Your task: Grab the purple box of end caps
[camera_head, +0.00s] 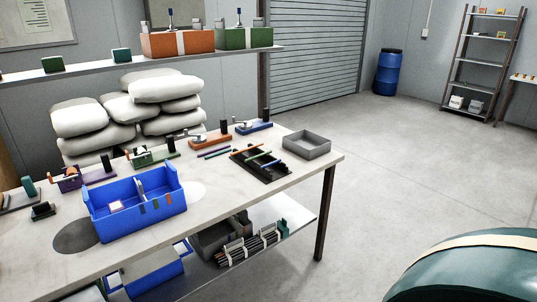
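I cannot make out a purple box of end caps for certain. A small purple fixture (68,179) stands at the left of the workbench (230,217), behind a blue divided tote (135,212). An orange box (178,43) and a green box (245,38) stand on the wall shelf above, with upright parts showing over their rims. A second blue container (155,275) is on the lower shelf, partly hidden by the bench top. Neither of my grippers is in view.
An open grey tray (306,146) and a black rack of coloured rods (262,161) sit at the bench's right end. Stacked sacks (125,105) fill the space behind. A large green rounded shape (475,270) is close at lower right. The floor beyond the bench is clear.

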